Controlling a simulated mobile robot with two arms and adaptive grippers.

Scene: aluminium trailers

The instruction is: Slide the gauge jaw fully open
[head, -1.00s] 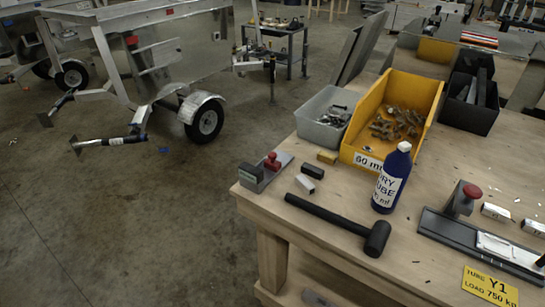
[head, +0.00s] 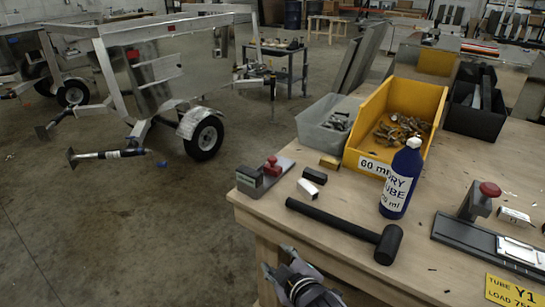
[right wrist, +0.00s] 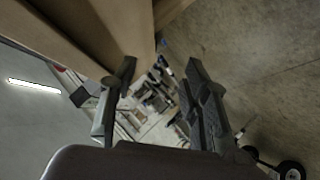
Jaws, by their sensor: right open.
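A small gauge-like fixture (head: 264,178) sits on the near left corner of the workbench. It has a flat grey plate, a dark block and a red-knobbed slide beside it. A longer dark rail fixture (head: 462,233) with an upright block and red knob (head: 489,189) lies at the right, partly cut off by the picture edge. I cannot tell for sure which one is the gauge. My right gripper (head: 278,266) is beside the bench's front edge, below the top, empty. Its two fingers stand apart in the right wrist view (right wrist: 160,78). My left gripper is not in view.
On the workbench (head: 340,262) lie a black mallet (head: 345,227), a blue bottle (head: 402,180), a yellow bin (head: 398,105) of metal parts, a grey bin (head: 325,130), a black bin (head: 473,110) and small blocks (head: 314,175). A trailer (head: 170,70) stands beyond open floor.

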